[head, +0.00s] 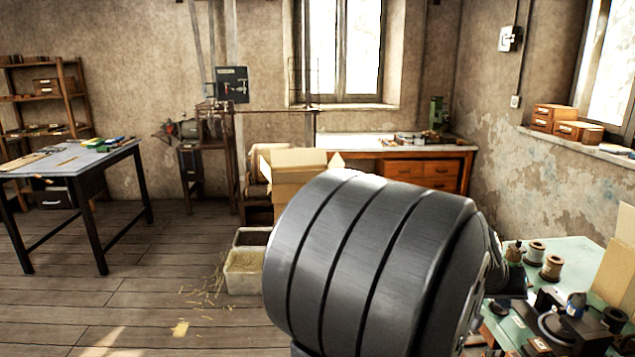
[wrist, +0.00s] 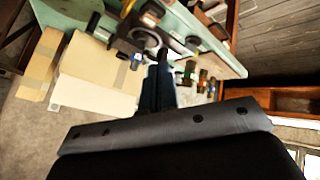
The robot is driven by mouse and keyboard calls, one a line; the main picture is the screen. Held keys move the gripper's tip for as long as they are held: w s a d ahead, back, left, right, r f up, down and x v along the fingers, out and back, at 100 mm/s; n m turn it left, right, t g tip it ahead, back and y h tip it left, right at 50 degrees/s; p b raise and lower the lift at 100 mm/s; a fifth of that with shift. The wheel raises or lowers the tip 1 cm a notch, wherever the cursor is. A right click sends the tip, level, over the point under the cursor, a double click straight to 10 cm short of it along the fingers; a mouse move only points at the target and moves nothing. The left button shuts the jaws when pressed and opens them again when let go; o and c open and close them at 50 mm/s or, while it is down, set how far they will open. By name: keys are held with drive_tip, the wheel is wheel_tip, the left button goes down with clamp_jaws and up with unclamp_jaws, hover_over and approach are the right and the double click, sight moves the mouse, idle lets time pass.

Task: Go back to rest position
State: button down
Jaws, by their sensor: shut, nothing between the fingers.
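My gripper (wrist: 162,62) shows in the wrist view as two dark fingers closed together, with nothing between them. It points toward a green-topped table (wrist: 178,20) and a dark metal device with a round ring (wrist: 133,40), apparently the handwheel press. The fingertips overlap the device's edge in the picture; I cannot tell whether they touch it. In the head view, the dark device (head: 552,326) stands on the green table (head: 577,250) at the lower right. My large grey arm link fills the lower middle there, and my gripper is hidden.
Thread spools (head: 551,267) stand behind the device. A cardboard piece (head: 616,270) rises at the table's right edge. A cardboard box (head: 292,175) and a bin of shavings (head: 244,272) lie beyond my arm. A workbench (head: 75,157) stands left; floor between is mostly clear.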

drive_tip(key=s+a+t+y, duration=0.1)
drive_tip(key=s+a, duration=0.3)
drive_tip(key=a, duration=0.5)
drive_tip(key=s+a+y, duration=0.1)
drive_tip(key=s+a, duration=0.3)
drive_tip(key=a, duration=0.4)
drive_tip(key=s+a+f+n+y, duration=0.1)
drive_tip(key=s+a+f, duration=0.25)
drive_tip(key=a, duration=0.25)
drive_tip(key=s+a+f+t+y, duration=0.1)
drive_tip(key=s+a+f, duration=0.1)
drive_tip(key=s+a, duration=0.3)
drive_tip(key=s+a+f+n+y, duration=0.1)
drive_tip(key=s+a+f, duration=0.25)
drive_tip(key=a, duration=0.25)
drive_tip(key=shift+w+d+r, duration=0.65)
drive_tip(key=shift+d+r, duration=0.1)
drive_tip(key=shift+r, duration=0.2)
drive_tip(key=shift+w+d+r, duration=0.65)
drive_tip(key=shift+d+r, duration=0.05)
drive_tip(key=shift+r, duration=0.2)
drive_tip(key=s+a+f, duration=0.2)
drive_tip(key=s+f, duration=0.1)
drive_tip(key=shift+a, duration=0.35)
